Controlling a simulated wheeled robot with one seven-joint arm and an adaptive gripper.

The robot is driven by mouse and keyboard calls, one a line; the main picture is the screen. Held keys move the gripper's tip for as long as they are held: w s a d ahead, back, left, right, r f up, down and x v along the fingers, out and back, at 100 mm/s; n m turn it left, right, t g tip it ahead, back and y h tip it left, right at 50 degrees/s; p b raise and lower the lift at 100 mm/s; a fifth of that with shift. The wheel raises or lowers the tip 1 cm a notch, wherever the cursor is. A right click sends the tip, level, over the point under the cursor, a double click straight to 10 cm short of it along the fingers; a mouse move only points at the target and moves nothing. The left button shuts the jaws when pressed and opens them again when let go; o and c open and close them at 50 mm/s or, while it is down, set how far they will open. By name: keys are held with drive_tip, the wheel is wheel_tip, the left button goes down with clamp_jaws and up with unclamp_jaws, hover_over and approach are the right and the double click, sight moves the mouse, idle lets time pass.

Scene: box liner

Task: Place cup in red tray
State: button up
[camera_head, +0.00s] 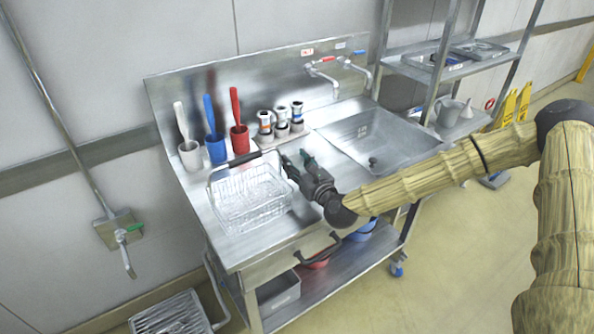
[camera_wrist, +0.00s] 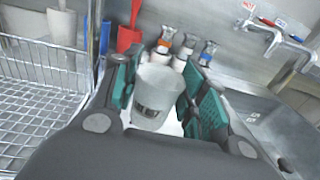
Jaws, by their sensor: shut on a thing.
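A pale, translucent cup (camera_wrist: 154,92) stands upright between the two green-padded fingers of my gripper (camera_wrist: 160,85) in the wrist view. The gripper is shut on it. In the head view my gripper (camera_head: 296,160) is over the steel counter, between the wire basket and the sink; the cup cannot be made out there. No red tray is clearly seen. A red container (camera_head: 318,263) shows partly under the counter, on the lower shelf, and its shape is mostly hidden.
A wire basket (camera_head: 249,205) stands left of my gripper. White, blue (camera_head: 216,150) and red holders with handled tools stand behind it. Several small bottles (camera_head: 281,122) stand by the back wall. The sink (camera_head: 375,135) with taps lies right. A grey bin (camera_head: 279,292) is below.

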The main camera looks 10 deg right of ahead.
drive_tip(key=shift+f+p, duration=0.35)
drive_tip(key=shift+f, duration=1.3)
drive_tip(key=shift+f, duration=0.15)
drive_tip(key=o, duration=0.6)
drive_tip(key=shift+o, duration=0.7)
